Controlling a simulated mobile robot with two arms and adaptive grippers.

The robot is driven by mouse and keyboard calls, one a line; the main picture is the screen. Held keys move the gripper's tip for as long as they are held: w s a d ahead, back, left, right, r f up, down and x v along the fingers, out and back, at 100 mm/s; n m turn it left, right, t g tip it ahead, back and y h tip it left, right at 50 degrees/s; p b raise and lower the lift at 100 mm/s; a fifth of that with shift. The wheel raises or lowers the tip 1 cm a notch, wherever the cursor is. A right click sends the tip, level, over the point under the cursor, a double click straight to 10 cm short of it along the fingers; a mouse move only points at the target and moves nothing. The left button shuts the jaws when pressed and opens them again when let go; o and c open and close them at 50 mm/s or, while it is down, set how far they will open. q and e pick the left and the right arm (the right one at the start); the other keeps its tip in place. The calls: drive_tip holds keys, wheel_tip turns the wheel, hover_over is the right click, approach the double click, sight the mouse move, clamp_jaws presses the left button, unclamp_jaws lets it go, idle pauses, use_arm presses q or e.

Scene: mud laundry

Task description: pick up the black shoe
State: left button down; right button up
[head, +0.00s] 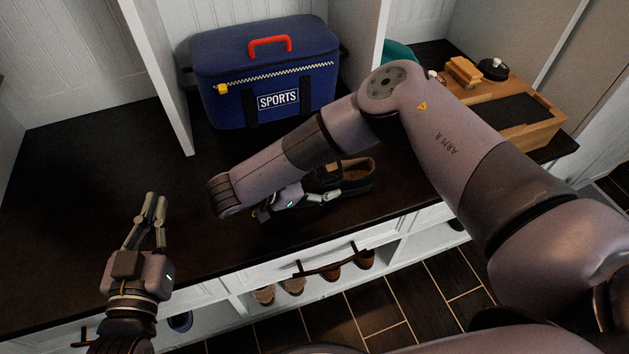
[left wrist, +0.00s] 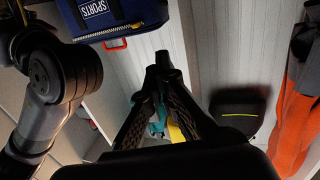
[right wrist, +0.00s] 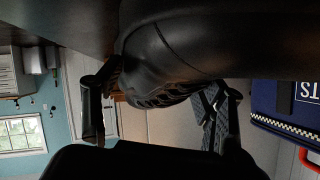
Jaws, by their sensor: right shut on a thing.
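The black shoe (head: 357,182) is at the bench top's front part in the head view, partly hidden behind my right arm. Its brown inside shows. In the right wrist view the dark shoe (right wrist: 205,45) fills the top, with its ridged sole between the two fingers. My right gripper (head: 322,197) is shut on the shoe. I cannot tell whether the shoe touches the bench. My left gripper (head: 156,200) is over the bench at the left, away from the shoe. Its fingertips come together in the left wrist view (left wrist: 164,66), with nothing held.
A blue sports bag (head: 262,75) with a red handle stands at the back of the dark bench (head: 75,170). A wooden box (head: 520,122) with brushes stands at the right. White dividers (head: 158,75) rise behind. Brown shoes (head: 292,285) are in the cubbies below. The left bench is clear.

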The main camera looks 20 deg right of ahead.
drive_tip(key=shift+s+f, duration=0.2)
drive_tip(key=shift+c, duration=0.7)
